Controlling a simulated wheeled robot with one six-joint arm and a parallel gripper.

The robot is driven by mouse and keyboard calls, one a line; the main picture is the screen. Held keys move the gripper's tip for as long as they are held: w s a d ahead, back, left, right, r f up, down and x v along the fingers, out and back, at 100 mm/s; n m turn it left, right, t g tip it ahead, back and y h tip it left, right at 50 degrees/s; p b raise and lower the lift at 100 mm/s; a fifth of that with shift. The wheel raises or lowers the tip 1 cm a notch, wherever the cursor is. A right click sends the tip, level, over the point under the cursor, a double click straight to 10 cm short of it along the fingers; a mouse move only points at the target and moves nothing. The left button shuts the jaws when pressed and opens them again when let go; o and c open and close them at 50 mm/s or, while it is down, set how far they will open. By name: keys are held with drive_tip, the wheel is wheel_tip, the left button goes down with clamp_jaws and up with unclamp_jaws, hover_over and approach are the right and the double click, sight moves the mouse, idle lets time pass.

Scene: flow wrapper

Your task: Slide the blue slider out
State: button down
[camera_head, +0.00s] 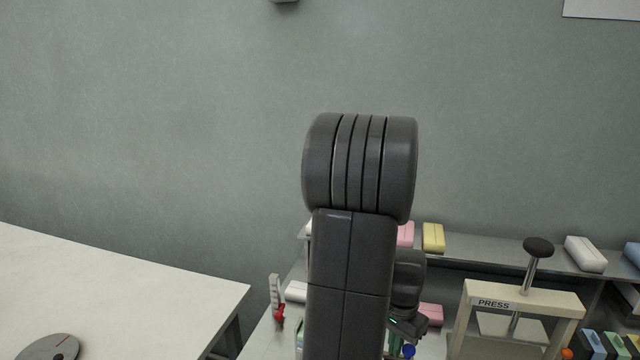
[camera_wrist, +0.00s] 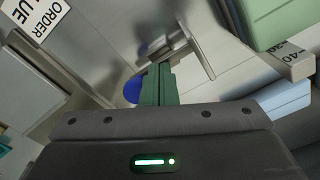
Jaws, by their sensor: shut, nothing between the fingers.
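My gripper (camera_wrist: 158,70) shows in the wrist view with its green fingers pressed together and nothing between them. A round blue part (camera_wrist: 131,90), likely the blue slider's knob, shows just left of the fingers and is partly hidden behind them. I cannot tell whether the fingers touch the blue part. In the head view a blue knob (camera_head: 409,351) shows at the bottom edge, just right of my gripper (camera_head: 395,347); my arm hides much of that area.
A press (camera_head: 515,305) with a dark knob stands at the right. A shelf behind holds a yellow block (camera_head: 433,238) and other blocks. A red part (camera_head: 279,315) on an upright scale stands left of my arm. A green block (camera_wrist: 280,22) is close at the wrist view's upper right.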

drive_tip(key=shift+r, duration=0.1)
wheel_tip(320, 180, up, 8)
drive_tip(key=p, duration=0.6)
drive_tip(key=shift+a+f, duration=0.1)
drive_tip(key=shift+f, duration=0.1)
wheel_tip(320, 180, down, 8)
drive_tip(key=b, duration=0.6)
drive_tip(key=shift+f, duration=0.1)
drive_tip(key=shift+d+r, duration=0.2)
drive_tip(key=shift+d, duration=0.1)
drive_tip(key=shift+s, duration=0.1)
